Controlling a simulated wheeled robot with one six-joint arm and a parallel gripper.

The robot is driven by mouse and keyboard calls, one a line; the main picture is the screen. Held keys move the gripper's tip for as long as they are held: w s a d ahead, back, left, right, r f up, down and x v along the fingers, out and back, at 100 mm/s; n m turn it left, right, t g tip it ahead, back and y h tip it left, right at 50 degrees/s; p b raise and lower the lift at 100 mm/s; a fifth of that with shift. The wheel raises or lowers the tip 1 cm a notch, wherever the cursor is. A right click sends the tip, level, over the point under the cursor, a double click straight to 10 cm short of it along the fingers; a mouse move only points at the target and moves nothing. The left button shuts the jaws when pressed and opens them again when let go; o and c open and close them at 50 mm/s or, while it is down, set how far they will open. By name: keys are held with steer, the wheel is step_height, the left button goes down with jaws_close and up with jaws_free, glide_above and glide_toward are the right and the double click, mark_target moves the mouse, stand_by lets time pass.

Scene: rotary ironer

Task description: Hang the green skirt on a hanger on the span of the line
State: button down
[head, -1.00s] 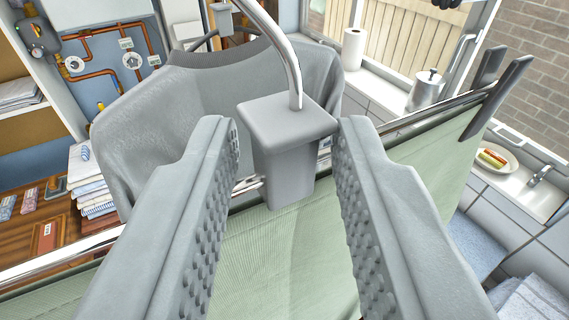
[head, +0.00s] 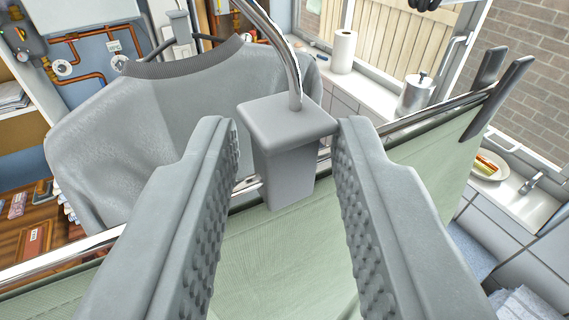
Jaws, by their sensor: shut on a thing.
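My gripper (head: 288,150) is shut on the grey block (head: 287,160) at the base of the hanger's hook, which sits between the two fingers. The metal hook (head: 285,50) rises from the block and curves out of the top of the view. The hanger's chrome bar (head: 70,256) runs across the view behind the fingers. The green skirt (head: 285,262) hangs below the bar, with dark clips (head: 497,95) at the right end. The fingers hide parts of the skirt and bar. The line's span cannot be made out.
A grey sweater (head: 165,125) hangs on another hanger (head: 182,30) just beyond the skirt. A window sill at the right holds a paper roll (head: 343,52) and a steel canister (head: 416,92). A plate of food (head: 488,166) is by the sink tap (head: 533,180). Pipes (head: 85,55) line the left wall.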

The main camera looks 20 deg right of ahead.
mark_target(323, 198)
steer(key=shift+d, duration=0.55)
steer(key=shift+w+d+f, duration=0.1)
steer(key=shift+d+f, duration=0.1)
steer(key=shift+f, duration=0.3)
steer(key=shift+w+d+f, duration=0.1)
steer(key=shift+d+f, duration=0.05)
steer(key=shift+f, duration=0.45)
steer(key=shift+d+f, duration=0.1)
steer(key=shift+f, duration=0.55)
steer(key=c, duration=1)
jaws_free()
